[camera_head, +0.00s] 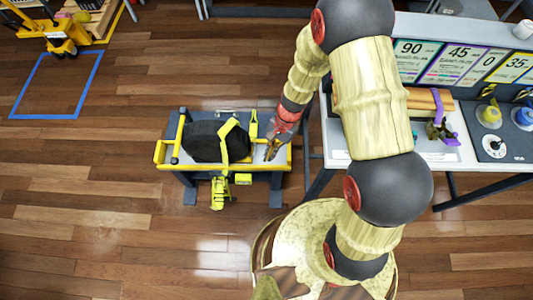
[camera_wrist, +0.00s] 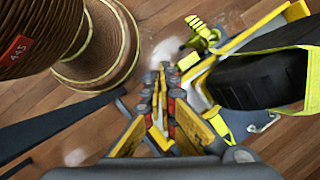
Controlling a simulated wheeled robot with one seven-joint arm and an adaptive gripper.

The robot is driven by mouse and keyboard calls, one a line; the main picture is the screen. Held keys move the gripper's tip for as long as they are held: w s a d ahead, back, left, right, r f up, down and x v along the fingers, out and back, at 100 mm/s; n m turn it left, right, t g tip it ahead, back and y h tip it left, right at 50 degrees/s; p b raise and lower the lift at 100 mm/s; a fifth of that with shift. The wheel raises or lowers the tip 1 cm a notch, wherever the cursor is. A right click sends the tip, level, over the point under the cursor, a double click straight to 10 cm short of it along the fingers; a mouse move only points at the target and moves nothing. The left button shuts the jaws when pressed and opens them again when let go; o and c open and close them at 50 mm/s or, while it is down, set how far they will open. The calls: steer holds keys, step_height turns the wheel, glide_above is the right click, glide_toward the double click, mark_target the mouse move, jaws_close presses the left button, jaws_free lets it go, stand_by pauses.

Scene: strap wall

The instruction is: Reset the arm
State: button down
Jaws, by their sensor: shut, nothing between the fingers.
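My gripper (camera_head: 271,152) hangs at the right end of a low yellow-railed cart in the head view, just right of a black rounded object with a yellow-green strap over it. In the wrist view my gripper (camera_wrist: 163,70) points down with its fingers together and nothing between them. Whether the fingertips touch the cart cannot be told.
The cart (camera_head: 160,152) carries the black object (camera_head: 201,141), its strap (camera_head: 228,133) and a hanging yellow-green buckle (camera_head: 220,192). A white workbench (camera_head: 335,140) with signs (camera_head: 460,65) stands right. A yellow pallet jack (camera_head: 60,38) and blue floor square (camera_head: 45,117) lie left. Floor ahead is clear.

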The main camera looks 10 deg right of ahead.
steer(key=shift+s+a+r+n, duration=0.15)
steer(key=shift+r+n, duration=0.2)
steer(key=shift+r, duration=0.4)
steer(key=shift+s+r+n, duration=0.1)
steer(key=shift+r+n, duration=0.25)
steer(key=shift+r, duration=0.4)
steer(key=s+d+r+n+t+h, duration=0.1)
steer(key=s+d+r+n+t, duration=0.1)
steer(key=r, duration=1)
steer(key=s+d+r+n+t+h, duration=0.1)
steer(key=d+r, duration=0.5)
steer(key=r, duration=0.7)
steer(key=s+d+r+n+t+h, duration=0.1)
steer(key=s+d+r+n+t, duration=0.3)
steer(key=r, duration=0.9)
steer(key=shift+s+d+r+t, duration=0.15)
steer(key=shift+s+r+t, duration=0.1)
steer(key=shift+s+t, duration=0.65)
